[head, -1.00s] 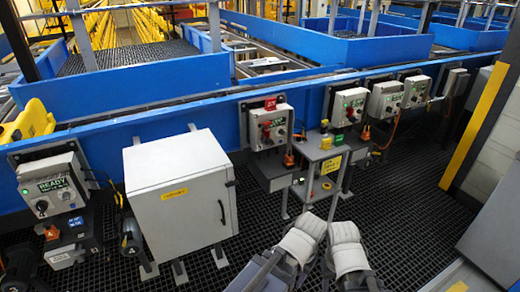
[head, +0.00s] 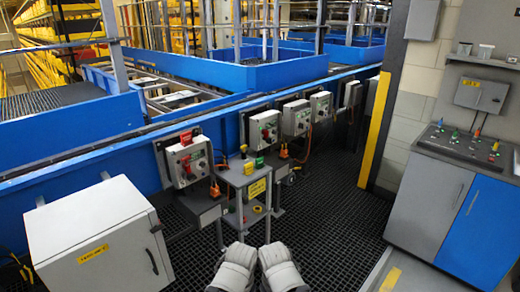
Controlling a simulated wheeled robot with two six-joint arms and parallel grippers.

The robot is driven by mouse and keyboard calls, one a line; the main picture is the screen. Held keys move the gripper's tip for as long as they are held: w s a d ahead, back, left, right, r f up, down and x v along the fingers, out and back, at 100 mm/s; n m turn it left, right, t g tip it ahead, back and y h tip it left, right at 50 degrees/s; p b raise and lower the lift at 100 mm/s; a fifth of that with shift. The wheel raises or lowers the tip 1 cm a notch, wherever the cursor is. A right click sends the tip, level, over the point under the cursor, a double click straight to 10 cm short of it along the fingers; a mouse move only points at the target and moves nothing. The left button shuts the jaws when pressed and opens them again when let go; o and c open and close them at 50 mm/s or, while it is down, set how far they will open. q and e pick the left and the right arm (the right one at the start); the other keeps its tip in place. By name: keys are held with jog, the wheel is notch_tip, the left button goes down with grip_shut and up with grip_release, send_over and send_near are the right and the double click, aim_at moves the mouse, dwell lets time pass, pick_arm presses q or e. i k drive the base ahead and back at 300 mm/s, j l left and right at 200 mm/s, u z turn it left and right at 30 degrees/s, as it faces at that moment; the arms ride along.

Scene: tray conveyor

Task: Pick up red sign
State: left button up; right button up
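A small red sign (head: 186,137) sits on the top edge of a grey control box (head: 189,161) on the blue conveyor side, left of the middle in the head view. Its lettering is too small to read. Two pale grey rounded parts of my arms show at the bottom middle, side by side and well short of the sign. No gripper fingers can be made out. Nothing of mine touches the sign.
A grey stand (head: 244,186) with small items is right of the sign's box. A white cabinet (head: 97,240) stands at the lower left. More control boxes line the conveyor. A console (head: 440,190) is at the right. Dark grating floor (head: 330,215) is open between.

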aim_at(186, 139)
jog(key=i+j+u, duration=0.15)
jog(key=i+u, duration=0.3)
jog(key=i, duration=0.45)
jog(key=i+l+u, duration=0.15)
jog(key=i+u, duration=0.25)
jog(key=i, duration=0.45)
